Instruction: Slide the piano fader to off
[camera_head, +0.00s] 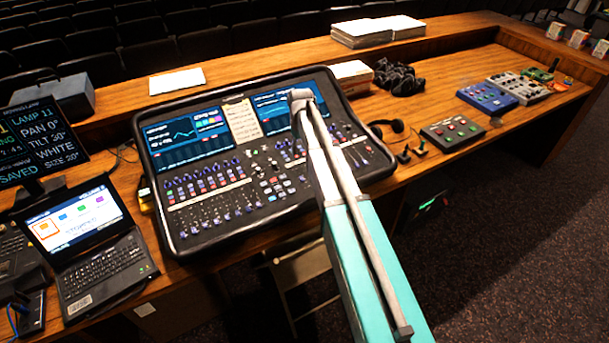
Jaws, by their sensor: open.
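The mixing desk (262,217) is a large black console with screens along its top. A bank of small faders (212,212) runs along its lower left. Another group of controls (355,150) sits at its right, partly behind my arm. The labels are too small to read, so I cannot tell which fader is the piano one or where its cap stands. My teal and grey arm reaches up from the bottom right across the desk. I cannot make out my gripper or its fingertips.
A laptop (95,235) and a dark text monitor (38,140) stand at the left. Papers (177,81) lie behind. A chair (300,268) stands below the desk's front edge.

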